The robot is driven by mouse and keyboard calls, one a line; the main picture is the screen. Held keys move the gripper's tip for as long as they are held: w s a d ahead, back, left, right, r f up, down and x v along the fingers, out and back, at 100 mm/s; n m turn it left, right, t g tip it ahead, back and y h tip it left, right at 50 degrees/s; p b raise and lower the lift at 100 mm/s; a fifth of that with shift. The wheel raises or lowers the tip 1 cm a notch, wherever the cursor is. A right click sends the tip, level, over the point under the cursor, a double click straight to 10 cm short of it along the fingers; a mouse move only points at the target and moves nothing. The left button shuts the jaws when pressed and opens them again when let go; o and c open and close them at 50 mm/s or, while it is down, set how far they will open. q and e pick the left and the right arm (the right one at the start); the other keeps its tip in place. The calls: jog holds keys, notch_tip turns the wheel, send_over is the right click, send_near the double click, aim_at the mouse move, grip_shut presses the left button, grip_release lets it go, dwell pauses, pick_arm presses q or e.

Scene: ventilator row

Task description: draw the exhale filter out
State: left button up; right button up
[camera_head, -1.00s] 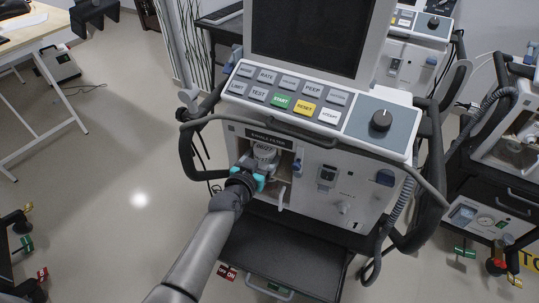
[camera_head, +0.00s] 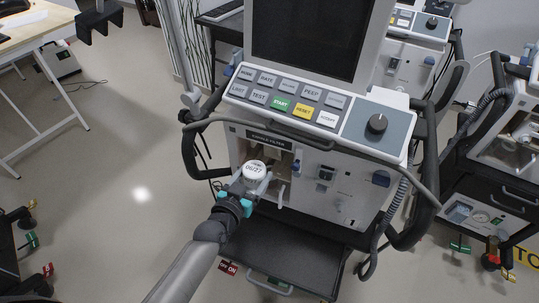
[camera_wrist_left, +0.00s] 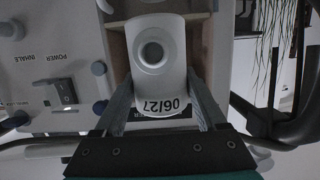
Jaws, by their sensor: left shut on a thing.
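The exhale filter (camera_head: 255,170) is a white, rounded canister with a label reading 06/27. My left gripper (camera_head: 243,187) is shut on it and holds it in front of the ventilator. In the left wrist view the filter (camera_wrist_left: 153,58) sits between the two grey fingers (camera_wrist_left: 163,100), with a round dark port facing the camera. Behind it the open filter bay (camera_head: 284,160) shows in the ventilator front, under the EXHALE FILTER strip. In the wrist view the bay's tan wall (camera_wrist_left: 117,50) shows beside the filter. My right gripper is not in view.
The ventilator's button panel (camera_head: 290,97) and front handle overhang the bay. A small white lever (camera_head: 281,195) is at the bay's right. A dark shelf (camera_head: 285,258) lies below.

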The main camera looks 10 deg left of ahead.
aim_at(250, 184)
pick_arm(q)
jog(key=shift+s+a+p, duration=0.15)
jog(key=shift+s+p, duration=0.1)
jog(key=shift+s, duration=0.6)
jog(key=shift+s+a+p, duration=0.1)
jog(key=shift+s+p, duration=0.15)
jog(key=shift+s, duration=0.55)
